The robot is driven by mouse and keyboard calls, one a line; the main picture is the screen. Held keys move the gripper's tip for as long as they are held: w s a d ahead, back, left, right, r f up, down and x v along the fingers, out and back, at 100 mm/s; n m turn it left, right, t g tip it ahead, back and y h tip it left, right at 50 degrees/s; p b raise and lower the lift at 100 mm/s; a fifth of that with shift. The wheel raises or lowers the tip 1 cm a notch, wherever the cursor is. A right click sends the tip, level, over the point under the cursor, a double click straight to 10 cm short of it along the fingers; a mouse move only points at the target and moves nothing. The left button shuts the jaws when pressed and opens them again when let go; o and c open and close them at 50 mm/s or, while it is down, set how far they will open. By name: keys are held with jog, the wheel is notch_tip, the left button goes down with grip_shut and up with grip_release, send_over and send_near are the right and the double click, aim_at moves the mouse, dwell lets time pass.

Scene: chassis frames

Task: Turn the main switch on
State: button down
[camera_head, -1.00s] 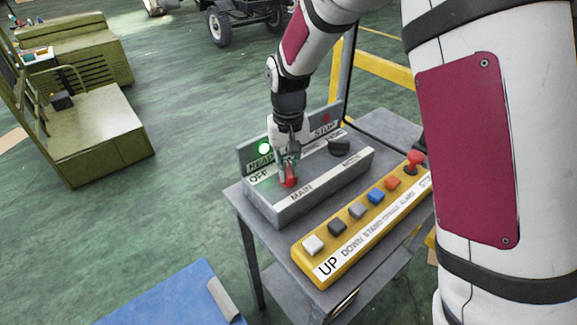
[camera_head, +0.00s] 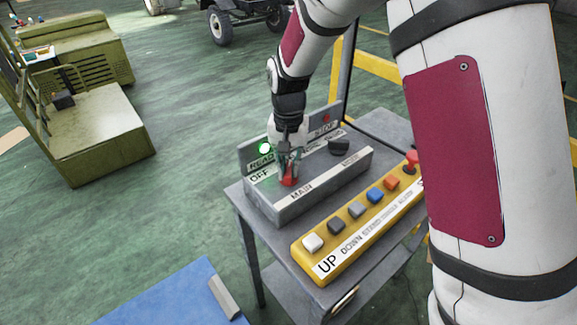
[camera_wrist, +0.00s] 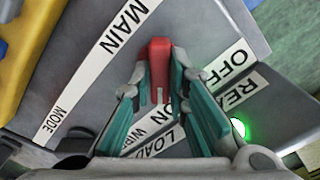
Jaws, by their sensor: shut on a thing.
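The main switch (camera_head: 288,181) is a red knob on the grey control box (camera_head: 318,195), beside the labels MAIN and OFF. In the wrist view the red knob (camera_wrist: 159,66) stands between the tips of my gripper's teal-padded fingers. My gripper (camera_wrist: 158,83) is shut on it, and points down at the box in the head view (camera_head: 289,168).
A black knob (camera_head: 339,146) sits further right on the same box. A yellow button panel (camera_head: 312,262) with several coloured buttons and a red-topped stick lies in front. Both stand on a grey table (camera_head: 247,217). A yellow rail (camera_head: 386,69) is behind.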

aim_at(289, 168)
jog(key=c, duration=1.6)
grip_release()
jog(key=shift+o, duration=0.2)
notch_tip(289, 168, up, 12)
jog(key=shift+d+r, duration=0.1)
jog(key=s+d+r+n+t, duration=0.1)
jog(key=s+d+r+t, duration=0.2)
jog(key=s+d+r, duration=0.85)
jog(key=s+d+f+n+t, duration=0.1)
jog(key=s+d+f+t, duration=0.1)
jog(key=s, duration=1.2)
jog(key=shift+s+d, duration=0.35)
jog(key=shift+s, duration=0.05)
